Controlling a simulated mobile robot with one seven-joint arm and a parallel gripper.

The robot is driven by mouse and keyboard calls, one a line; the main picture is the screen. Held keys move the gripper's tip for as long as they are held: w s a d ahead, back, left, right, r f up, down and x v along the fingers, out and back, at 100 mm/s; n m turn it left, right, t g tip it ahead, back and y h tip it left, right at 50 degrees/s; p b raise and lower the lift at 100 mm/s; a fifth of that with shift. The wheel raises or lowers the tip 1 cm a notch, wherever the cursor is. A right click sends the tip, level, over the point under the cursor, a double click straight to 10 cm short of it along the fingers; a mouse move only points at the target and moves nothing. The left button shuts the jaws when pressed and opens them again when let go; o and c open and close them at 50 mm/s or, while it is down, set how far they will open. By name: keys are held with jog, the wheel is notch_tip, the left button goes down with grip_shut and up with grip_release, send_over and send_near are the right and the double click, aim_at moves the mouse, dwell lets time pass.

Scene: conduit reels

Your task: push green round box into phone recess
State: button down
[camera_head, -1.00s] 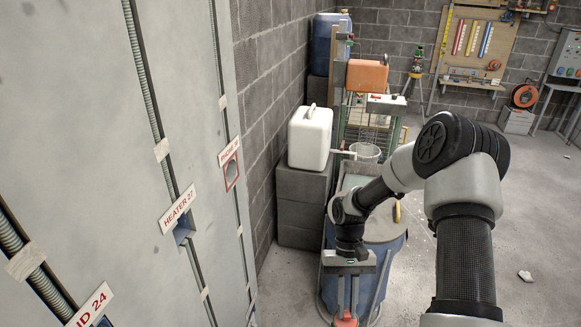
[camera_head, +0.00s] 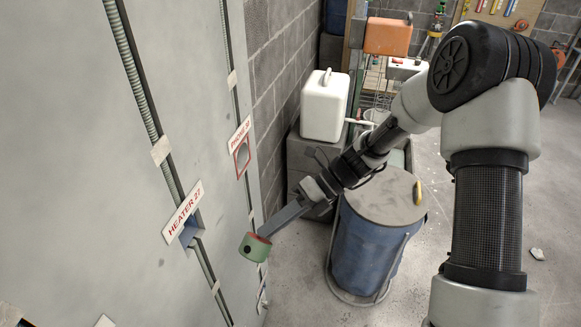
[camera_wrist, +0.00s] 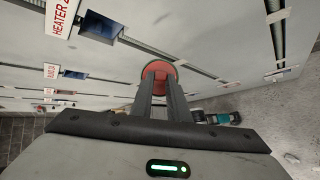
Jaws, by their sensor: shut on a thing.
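A green round box (camera_head: 255,248) with a reddish back face is held at the tip of my gripper (camera_head: 268,231). In the wrist view my gripper (camera_wrist: 160,82) has both fingers shut on the box, and its red face (camera_wrist: 159,70) shows beyond the fingertips. The box is in front of the grey wall panel, low and right of the heater plate. The phone recess (camera_head: 241,158) is a round opening in a red-edged square under its sign (camera_head: 239,132). It lies above and slightly left of the box, which is apart from it.
A blue square recess (camera_head: 190,230) sits under the HEATER 27 sign (camera_head: 183,212). Conduit runs (camera_head: 135,75) cross the panel (camera_head: 70,200). A blue drum (camera_head: 370,245) stands right of my gripper, with a white canister (camera_head: 325,108) on grey blocks behind.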

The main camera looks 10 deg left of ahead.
jog(key=w+a+r+m+t+y, duration=0.1)
jog(key=w+r+m+t+y, duration=0.1)
jog(key=w+m+t, duration=0.5)
jog(key=w+a+r+m+t+y, duration=0.1)
jog(key=w+r+m+t+y, duration=0.1)
jog(key=w+m+t, duration=0.5)
jog(key=shift+w+r+m+t+y, duration=0.45)
jog(key=shift+m+t, duration=0.65)
jog(key=shift+m, duration=0.7)
jog(key=shift+s+r, duration=0.1)
jog(key=shift+w+a+r+p, duration=0.1)
jog(key=shift+a+p, duration=0.1)
jog(key=shift+a, duration=0.75)
jog(key=shift+w+a+f+p, duration=0.15)
jog(key=shift+a+p, duration=0.1)
jog(key=shift+a, duration=0.7)
jog(key=shift+w+a+r+p, duration=0.1)
jog(key=shift+a+r+p, duration=0.1)
jog(key=shift+a, duration=0.75)
dwell(1.3)
jog(key=c, duration=1.6)
grip_release()
jog(key=shift+a, duration=0.15)
jog(key=shift+o, duration=1.1)
